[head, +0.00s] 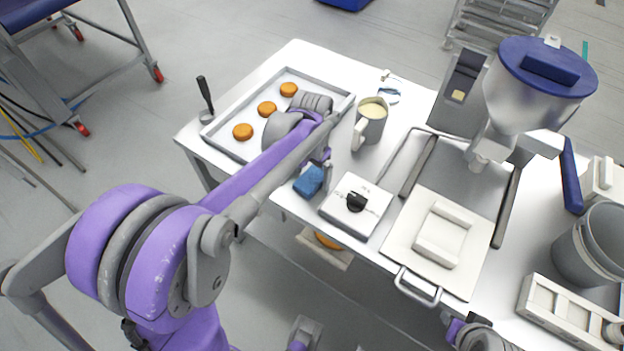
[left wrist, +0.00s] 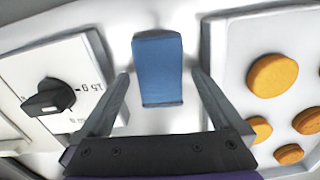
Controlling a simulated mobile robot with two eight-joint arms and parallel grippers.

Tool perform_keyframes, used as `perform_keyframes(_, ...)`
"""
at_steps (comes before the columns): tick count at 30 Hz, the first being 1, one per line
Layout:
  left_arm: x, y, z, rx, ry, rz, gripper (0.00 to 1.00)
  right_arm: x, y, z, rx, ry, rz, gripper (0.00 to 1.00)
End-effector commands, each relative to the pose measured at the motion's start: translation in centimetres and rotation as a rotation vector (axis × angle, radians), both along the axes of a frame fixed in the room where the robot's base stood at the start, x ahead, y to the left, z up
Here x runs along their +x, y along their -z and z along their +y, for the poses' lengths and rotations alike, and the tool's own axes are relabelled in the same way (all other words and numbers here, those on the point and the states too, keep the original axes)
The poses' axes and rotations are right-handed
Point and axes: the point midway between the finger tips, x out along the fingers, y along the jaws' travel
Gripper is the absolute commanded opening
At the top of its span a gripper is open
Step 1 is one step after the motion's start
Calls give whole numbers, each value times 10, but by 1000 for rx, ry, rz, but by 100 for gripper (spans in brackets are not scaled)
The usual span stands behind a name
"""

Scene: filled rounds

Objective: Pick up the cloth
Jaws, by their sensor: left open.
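The cloth (head: 309,181) is a small blue folded block on the white table's front edge, between the tray and the dial box. In the left wrist view the cloth (left wrist: 158,66) lies straight ahead, between and beyond the two finger tips. My left gripper (left wrist: 161,78) is open, one finger on each side of the cloth's line, with nothing held. In the head view my left arm reaches over the table and its wrist hides most of the gripper just above the cloth. I cannot make out my right gripper.
A metal tray (head: 222,135) with orange-brown rounds lies left of the cloth. The box with a black dial (head: 356,201) stands close on the right. A jug (head: 370,121) stands behind. A white plate machine (head: 396,238) with a blue-lidded hopper (head: 547,68) is further right.

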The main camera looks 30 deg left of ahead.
Motion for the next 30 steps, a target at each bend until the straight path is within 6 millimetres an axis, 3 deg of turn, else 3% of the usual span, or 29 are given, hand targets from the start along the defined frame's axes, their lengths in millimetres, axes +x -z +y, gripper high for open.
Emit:
perform_keyframes(5,0,0,0,0,0,0,96,0,0,0,0,0,0,34)
perform_keyframes(18,0,-1,0,0,0,0,19,0,0,0,0,0,0,34)
perform_keyframes(26,0,-4,0,0,0,0,19,0,-1,0,0,0,0,34)
perform_keyframes(30,0,-22,0,0,-1,0,19,0,-4,0,0,0,-1,34)
